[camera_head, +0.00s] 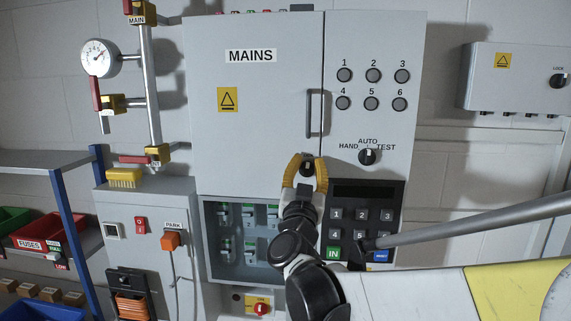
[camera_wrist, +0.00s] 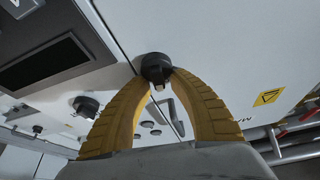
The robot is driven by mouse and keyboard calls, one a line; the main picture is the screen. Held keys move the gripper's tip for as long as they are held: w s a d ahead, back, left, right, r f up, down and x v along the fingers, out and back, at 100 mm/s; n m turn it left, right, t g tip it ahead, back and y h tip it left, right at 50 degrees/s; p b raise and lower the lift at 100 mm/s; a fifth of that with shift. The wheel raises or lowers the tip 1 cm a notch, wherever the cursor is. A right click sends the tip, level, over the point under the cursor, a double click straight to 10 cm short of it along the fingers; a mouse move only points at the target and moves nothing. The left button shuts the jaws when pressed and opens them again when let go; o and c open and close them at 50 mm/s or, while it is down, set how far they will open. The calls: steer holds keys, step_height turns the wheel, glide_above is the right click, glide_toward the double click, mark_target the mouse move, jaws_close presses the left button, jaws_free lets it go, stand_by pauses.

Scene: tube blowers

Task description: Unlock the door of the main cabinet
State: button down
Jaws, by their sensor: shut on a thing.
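The main cabinet (camera_head: 270,120) stands in the middle of the head view, with a grey door labelled MAINS and a vertical handle (camera_head: 308,112) at the door's right edge. The door looks closed. A round black lock knob (camera_head: 307,168) sits low on the door near that edge. It also shows in the wrist view (camera_wrist: 157,67). My gripper (camera_head: 306,170), with yellow fingers, is at the knob. In the wrist view my fingers (camera_wrist: 156,78) close around the knob from both sides. The knob's far side is hidden.
Right of the door are numbered buttons (camera_head: 372,75), a HAND/AUTO/TEST selector (camera_head: 369,156) and a dark keypad (camera_head: 362,215). Below is an open-fronted breaker compartment (camera_head: 243,262). A grey bar (camera_head: 470,219) crosses the lower right. Pipes with a gauge (camera_head: 98,58) stand at left.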

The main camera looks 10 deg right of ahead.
steer(key=m+h, duration=0.1)
steer(key=m, duration=0.1)
steer(key=m+g, duration=0.1)
steer(key=m, duration=0.1)
steer(key=m+g+h, duration=0.1)
steer(key=m, duration=0.1)
steer(key=shift+s+d+f+h+p, duration=0.1)
steer(key=shift+d+f+h+p, duration=0.05)
steer(key=shift+d+h+p, duration=0.15)
steer(key=shift+s+d+f+m+g+h+p, duration=0.2)
steer(key=shift+m+g+p, duration=0.55)
steer(key=shift+m, duration=1.6)
steer(key=shift+w+d+f+m+g+h+p, duration=0.25)
steer(key=shift+m+g+p, duration=0.55)
steer(key=shift+m, duration=1.5)
steer(key=shift+s+d+f+m+g+h+p, duration=0.1)
steer(key=shift+s+f+m+g+p, duration=0.25)
steer(key=shift+m+g, duration=1.35)
steer(key=shift+w+m+t, duration=0.2)
steer(key=shift+m+t, duration=0.45)
steer(key=shift+m, duration=0.1)
